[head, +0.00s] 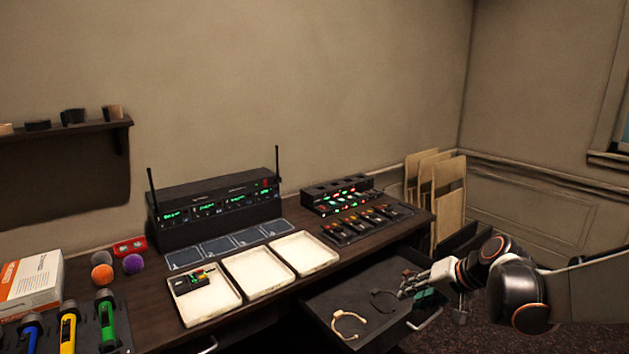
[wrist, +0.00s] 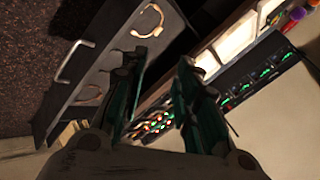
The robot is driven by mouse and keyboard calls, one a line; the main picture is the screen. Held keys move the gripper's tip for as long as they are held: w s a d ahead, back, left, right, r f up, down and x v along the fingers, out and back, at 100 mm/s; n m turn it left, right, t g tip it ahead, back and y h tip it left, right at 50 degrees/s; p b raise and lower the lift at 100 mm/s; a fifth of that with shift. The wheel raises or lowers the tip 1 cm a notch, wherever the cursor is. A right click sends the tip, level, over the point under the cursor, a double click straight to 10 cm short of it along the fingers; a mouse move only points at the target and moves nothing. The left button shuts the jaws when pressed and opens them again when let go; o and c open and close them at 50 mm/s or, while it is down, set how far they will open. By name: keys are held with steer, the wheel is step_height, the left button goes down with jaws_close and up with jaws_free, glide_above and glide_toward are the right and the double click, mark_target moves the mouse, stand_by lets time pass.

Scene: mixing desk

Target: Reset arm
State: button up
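My arm reaches in from the right in the head view, and my gripper (head: 406,288) is over the right part of an open drawer (head: 330,300). In the wrist view my gripper (wrist: 157,92) has its two dark green fingers apart with a gap between them. Nothing shows held between the fingers. A beige headset-like band (head: 348,322) lies in the drawer, and it also shows in the wrist view (wrist: 148,20). A dark band (head: 383,300) lies beside it, close to my gripper. Whether my gripper touches the drawer cannot be told.
The desk holds three white trays (head: 256,275), the left one with a small dark device (head: 194,280) in it. A radio receiver (head: 216,210) and a charger rack (head: 338,194) stand behind. The drawer handle (head: 424,321) sticks out in front.

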steer(key=s+a+r+n+h, duration=0.2)
steer(key=s+a, duration=0.1)
steer(key=s, duration=0.9)
steer(key=s+a+r+n+h, duration=0.2)
steer(key=s+r+h, duration=0.1)
steer(key=s, duration=1)
steer(key=shift+s+a+r+n+t+b, duration=0.2)
steer(key=shift+a+n+t+b, duration=0.1)
steer(key=shift+a+t+b, duration=0.1)
